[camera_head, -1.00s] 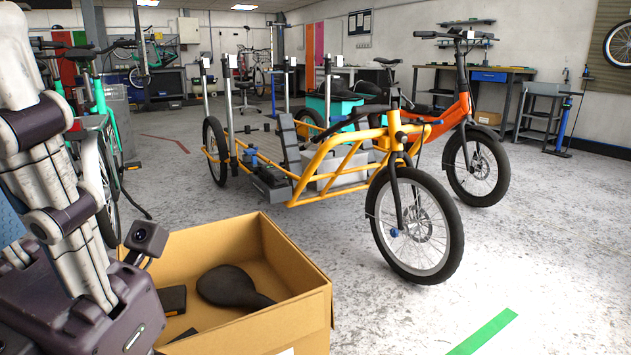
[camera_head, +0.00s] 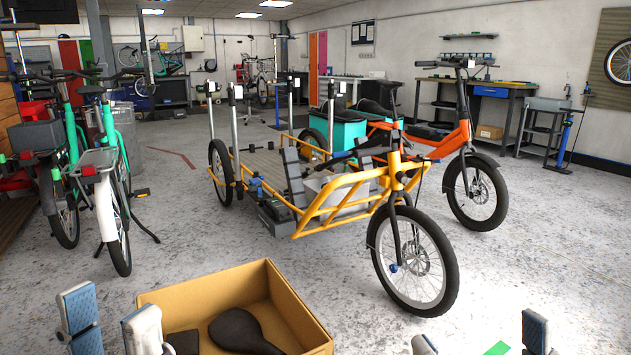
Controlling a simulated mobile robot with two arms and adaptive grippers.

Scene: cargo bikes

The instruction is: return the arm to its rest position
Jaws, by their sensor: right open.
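My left gripper (camera_head: 110,320) shows at the bottom left edge as two separate grey-blue fingers with a gap between them. It is open and holds nothing that I can see, left of the cardboard box (camera_head: 215,287). My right gripper (camera_head: 480,338) shows at the bottom right as two fingertips set wide apart. The rest of both arms is below the picture. A black bike saddle (camera_head: 240,331) and a dark block (camera_head: 183,341) lie in the box.
A yellow cargo bike (camera_head: 335,200) stands in the middle, with an orange bike (camera_head: 463,137) behind its right side. Green bikes (camera_head: 108,165) stand at the left. Benches line the back wall.

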